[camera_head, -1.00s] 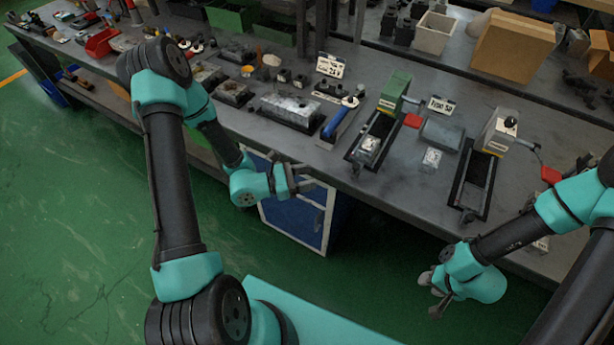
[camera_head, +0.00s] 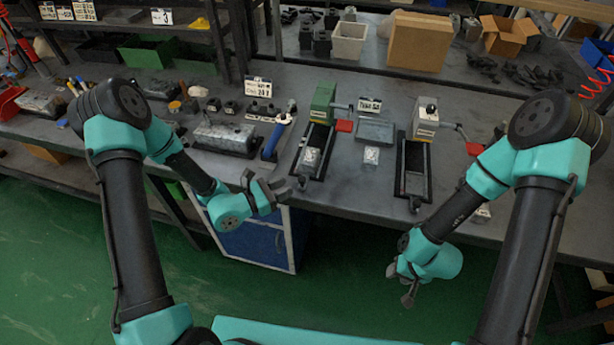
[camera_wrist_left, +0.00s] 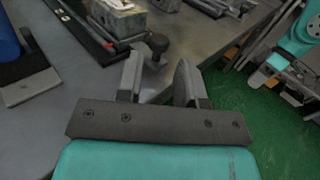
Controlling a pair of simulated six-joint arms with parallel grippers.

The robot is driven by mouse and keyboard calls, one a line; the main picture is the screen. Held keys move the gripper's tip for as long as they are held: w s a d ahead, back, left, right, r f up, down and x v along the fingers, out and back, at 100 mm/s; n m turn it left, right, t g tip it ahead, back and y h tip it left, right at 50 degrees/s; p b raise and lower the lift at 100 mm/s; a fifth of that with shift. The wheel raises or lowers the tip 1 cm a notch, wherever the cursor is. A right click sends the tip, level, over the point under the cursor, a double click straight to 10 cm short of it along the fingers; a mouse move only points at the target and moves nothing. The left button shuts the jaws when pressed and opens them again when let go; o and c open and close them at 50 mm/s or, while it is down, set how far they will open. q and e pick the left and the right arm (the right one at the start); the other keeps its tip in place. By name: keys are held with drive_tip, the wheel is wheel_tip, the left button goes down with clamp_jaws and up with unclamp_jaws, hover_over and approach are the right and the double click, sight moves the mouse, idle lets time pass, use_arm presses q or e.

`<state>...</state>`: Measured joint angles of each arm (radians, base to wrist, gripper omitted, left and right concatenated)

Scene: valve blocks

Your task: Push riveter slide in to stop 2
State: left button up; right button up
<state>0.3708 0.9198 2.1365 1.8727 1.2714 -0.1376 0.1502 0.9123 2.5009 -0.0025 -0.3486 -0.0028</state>
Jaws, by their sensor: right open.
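A green-bodied machine (camera_head: 322,105) stands on the bench with a long black slide rail (camera_head: 322,140) running toward the front edge. A grey metal block (camera_head: 310,158) sits in the rail near its front end; it also shows in the left wrist view (camera_wrist_left: 118,18). A dark round knob (camera_wrist_left: 157,42) is at the rail's near end. My left gripper (camera_head: 270,187) is open and empty, just left of and in front of that end. In the left wrist view its fingers (camera_wrist_left: 158,78) point toward the knob, apart from it. My right gripper (camera_head: 405,287) is open and empty, low in front of the bench.
A grey-white machine (camera_head: 425,118) with a similar black rail (camera_head: 413,175) stands to the right. A blue-handled tool (camera_head: 277,136) and a metal block (camera_head: 224,138) lie left of the green machine. A blue cabinet (camera_head: 265,240) is under the bench. Floor in front is clear.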

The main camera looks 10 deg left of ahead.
sight(299, 181)
use_arm(q)
drive_tip(key=x, duration=0.8)
drive_tip(key=shift+w+d, duration=0.2)
drive_tip(key=shift+d, duration=0.05)
clamp_jaws()
